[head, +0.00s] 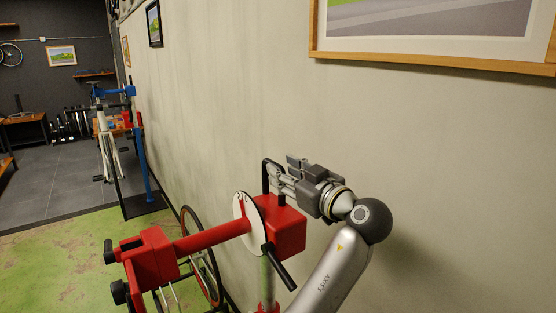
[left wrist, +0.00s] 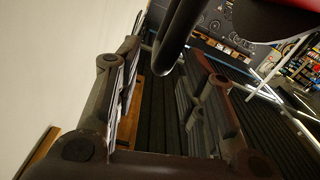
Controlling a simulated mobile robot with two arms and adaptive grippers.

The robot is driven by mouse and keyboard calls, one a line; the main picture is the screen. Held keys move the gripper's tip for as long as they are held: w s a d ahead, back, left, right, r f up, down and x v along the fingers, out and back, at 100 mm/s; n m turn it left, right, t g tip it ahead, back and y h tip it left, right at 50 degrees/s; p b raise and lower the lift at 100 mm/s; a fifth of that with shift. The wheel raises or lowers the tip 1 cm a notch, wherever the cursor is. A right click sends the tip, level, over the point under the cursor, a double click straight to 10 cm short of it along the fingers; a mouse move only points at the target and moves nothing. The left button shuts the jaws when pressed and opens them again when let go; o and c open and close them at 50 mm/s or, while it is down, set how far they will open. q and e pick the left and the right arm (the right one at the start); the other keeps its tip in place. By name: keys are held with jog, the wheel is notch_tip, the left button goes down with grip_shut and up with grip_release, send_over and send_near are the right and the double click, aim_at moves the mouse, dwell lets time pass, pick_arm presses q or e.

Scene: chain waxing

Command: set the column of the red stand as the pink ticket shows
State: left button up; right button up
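The red stand's head (head: 284,228) is a red block on a pale column (head: 266,280) near the wall. A white dial (head: 250,222) with dark marks is on its left side; the marks are too small to read. A black loop handle (head: 266,168) rises from the top, and a black lever (head: 280,268) points down to the right. My left gripper (head: 279,178) is at the loop handle. In the left wrist view its fingers are apart, with the black handle bar (left wrist: 178,38) between them; I cannot tell whether they touch it. The pink ticket is not visible.
A red arm (head: 212,239) with a clamp (head: 152,258) reaches left from the stand. A bicycle wheel (head: 201,255) is behind it. A blue stand (head: 142,150) with a bike is further back. The wall (head: 205,100) is close behind; green floor (head: 60,260) is open at left.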

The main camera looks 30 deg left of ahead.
pick_arm(q)
jog(key=shift+p+x, duration=0.45)
jog(key=shift+x, duration=1.1)
grip_shut()
